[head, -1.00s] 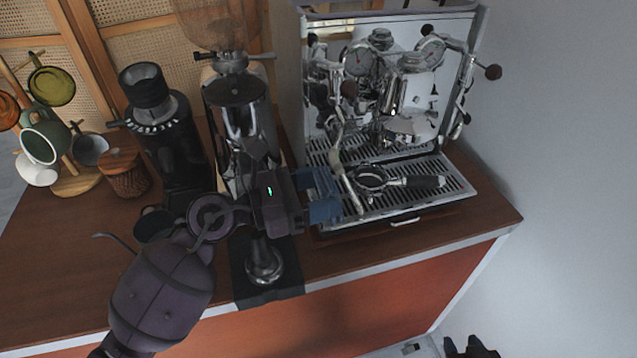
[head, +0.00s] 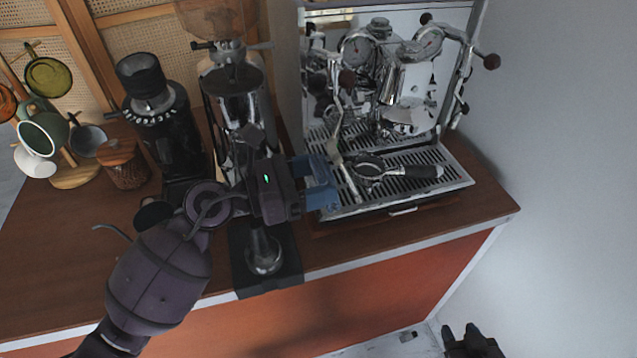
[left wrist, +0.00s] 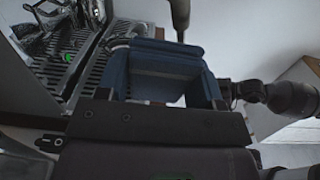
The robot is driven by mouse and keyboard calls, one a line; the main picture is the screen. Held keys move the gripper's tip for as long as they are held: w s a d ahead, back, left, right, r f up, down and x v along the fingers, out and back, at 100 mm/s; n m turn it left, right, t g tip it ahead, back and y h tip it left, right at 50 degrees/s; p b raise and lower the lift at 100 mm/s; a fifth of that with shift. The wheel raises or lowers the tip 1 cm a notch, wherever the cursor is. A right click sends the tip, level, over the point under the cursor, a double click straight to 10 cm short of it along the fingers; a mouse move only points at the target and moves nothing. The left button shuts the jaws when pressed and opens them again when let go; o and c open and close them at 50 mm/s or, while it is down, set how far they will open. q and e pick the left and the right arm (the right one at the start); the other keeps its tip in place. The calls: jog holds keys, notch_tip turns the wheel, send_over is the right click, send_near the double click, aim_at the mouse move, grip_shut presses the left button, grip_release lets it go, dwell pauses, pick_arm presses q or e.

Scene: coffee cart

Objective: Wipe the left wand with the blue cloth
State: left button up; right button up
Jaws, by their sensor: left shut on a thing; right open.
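The espresso machine (head: 383,80) stands at the back right. Its left wand (head: 334,150) hangs down over the left side of the drip tray. My left gripper (head: 318,182) is shut on the blue cloth (head: 322,197), which sits right beside the wand's lower part. In the left wrist view the blue cloth (left wrist: 165,52) fills the space at the fingers, with drip tray slats to its left. I cannot tell whether the cloth touches or wraps the wand. My right gripper (head: 472,345) is open and empty at the bottom edge, low in front of the cart.
A portafilter (head: 412,171) lies on the drip tray (head: 440,184). Two grinders (head: 165,125) (head: 240,110) stand left of the machine. A tamper (head: 263,255) stands on a dark mat (head: 285,275) under my left arm. A mug tree with mugs (head: 40,137) is far left.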

pick_arm(q)
jog(key=shift+w+a+r, duration=0.15)
jog(key=shift+w+r, duration=0.3)
pick_arm(e)
jog(key=shift+w+r, duration=0.35)
pick_arm(q)
jog(key=shift+s+f, duration=0.25)
jog(key=shift+f, duration=0.05)
jog(key=shift+s+d+f, duration=0.15)
jog(key=shift+s+f, duration=0.3)
jog(key=shift+s, duration=0.05)
jog(key=shift+s+d+f, duration=0.15)
jog(key=shift+s+f, duration=0.3)
jog(key=shift+s, duration=0.05)
pick_arm(e)
jog(key=shift+s+f, duration=0.35)
jog(key=shift+f, duration=0.15)
